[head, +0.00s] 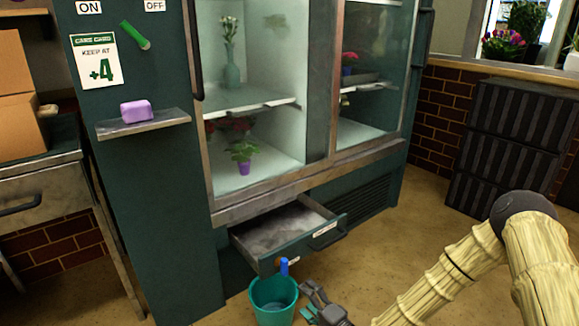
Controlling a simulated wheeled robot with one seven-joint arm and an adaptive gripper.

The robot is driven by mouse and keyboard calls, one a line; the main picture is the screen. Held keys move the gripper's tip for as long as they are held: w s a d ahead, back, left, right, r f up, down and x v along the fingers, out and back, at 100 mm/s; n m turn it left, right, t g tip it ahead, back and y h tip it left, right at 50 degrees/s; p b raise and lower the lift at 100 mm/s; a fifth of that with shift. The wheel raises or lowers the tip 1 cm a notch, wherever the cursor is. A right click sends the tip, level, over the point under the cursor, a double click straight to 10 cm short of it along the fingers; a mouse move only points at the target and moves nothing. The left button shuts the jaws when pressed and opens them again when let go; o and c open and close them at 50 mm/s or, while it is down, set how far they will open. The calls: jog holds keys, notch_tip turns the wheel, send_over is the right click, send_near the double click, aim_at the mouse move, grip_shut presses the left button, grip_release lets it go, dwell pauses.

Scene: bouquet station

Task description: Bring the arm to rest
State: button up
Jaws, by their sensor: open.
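My gripper (318,305) is low in the head view, near the bottom edge, at the end of my arm (445,268). Its dark fingers point up and left, just right of a teal bucket (273,303). It looks open, and I see nothing held in it. I cannot tell whether it touches the bucket. Part of the gripper lies close to the frame's bottom edge.
A cooler's low drawer (285,228) stands pulled out behind the bucket, with a blue object (284,267) by its front. Dark crates (515,145) stand at the right. A side shelf (145,124) holds a purple block (137,111). Floor right of the drawer is clear.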

jog(key=s+d+f+n+g+h, duration=0.1)
jog(key=s+f+n+g+h, duration=0.2)
jog(key=s+f, duration=0.5)
jog(key=s+f+n+g+h, duration=0.15)
jog(key=s+f+g, duration=0.3)
jog(key=s, duration=0.65)
jog(key=s+d+n+g+h, duration=0.3)
jog(key=s+d, duration=0.5)
jog(key=s, duration=0.3)
jog(key=s+d+n+g+h, duration=0.3)
jog(key=s+d, duration=0.4)
jog(key=s, duration=0.4)
notch_tip(320, 180, up, 33)
jog(key=p, duration=3.4)
jog(key=shift+f, duration=0.2)
jog(key=shift+w+m, duration=0.1)
jog(key=shift+m, duration=0.15)
jog(key=shift+c, duration=0.4)
